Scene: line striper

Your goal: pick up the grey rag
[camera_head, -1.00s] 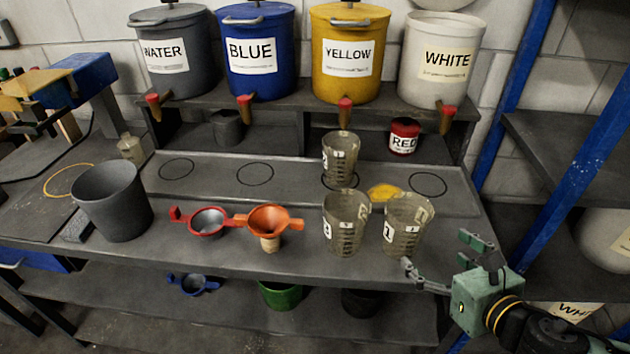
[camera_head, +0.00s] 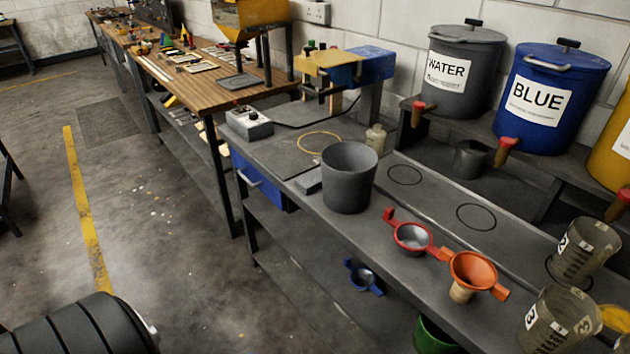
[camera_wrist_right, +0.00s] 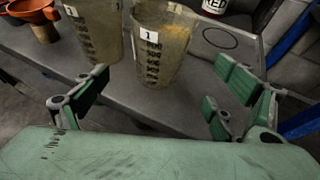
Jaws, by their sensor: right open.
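I cannot make out a grey rag for certain. A flat dark grey piece (camera_head: 239,81) lies on the wooden bench in the head view; it is too small to tell whether it is cloth. My right gripper (camera_wrist_right: 160,88) is open and empty in the right wrist view. A clear measuring cup marked 1 (camera_wrist_right: 163,45) stands just beyond its fingers, with another cup (camera_wrist_right: 94,30) to the left. My right gripper is outside the head view. My left gripper shows in neither view.
A grey bucket (camera_head: 348,178), a red funnel (camera_head: 412,238) and an orange funnel (camera_head: 472,274) stand on the grey workbench. The wooden bench (camera_head: 205,70) extends to the back left with several small items. Open floor (camera_head: 150,220) lies left of the benches.

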